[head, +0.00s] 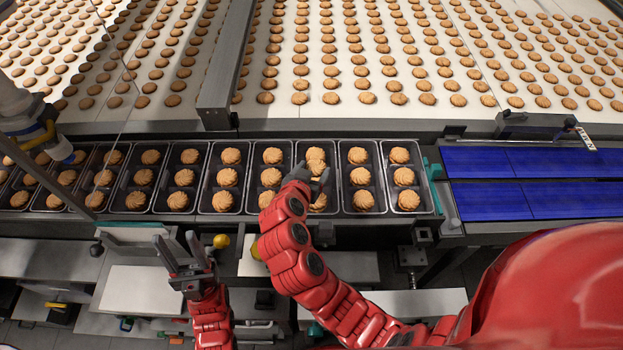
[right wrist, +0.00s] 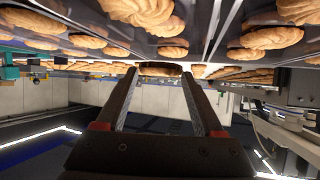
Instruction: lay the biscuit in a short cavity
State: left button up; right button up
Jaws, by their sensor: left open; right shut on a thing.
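My right gripper (head: 317,177) is shut on a round golden biscuit (head: 316,166), over the middle of a dark tray (head: 335,202). The held biscuit also shows between the fingertips in the right wrist view (right wrist: 160,69). In that tray, one biscuit (head: 315,153) lies in the far cavity and another (head: 318,202) in the near one. The gripper and held biscuit hide the middle cavity; I cannot tell whether the biscuit touches its floor. My left gripper (head: 182,262) is open and empty, in front of the tray row.
Several similar trays with biscuits stand side by side in a row. Behind them, a wide white conveyor (head: 345,112) carries rows of biscuits, with a grey beam (head: 226,70) across it. Blue panels (head: 535,180) lie at the right. A white surface (head: 140,290) is at the front left.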

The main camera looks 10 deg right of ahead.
jog(key=shift+f+b, duration=0.45)
jog(key=shift+f, duration=1.55)
jog(key=shift+f, duration=0.15)
jog(key=o, duration=0.5)
jog(key=shift+o, duration=0.2)
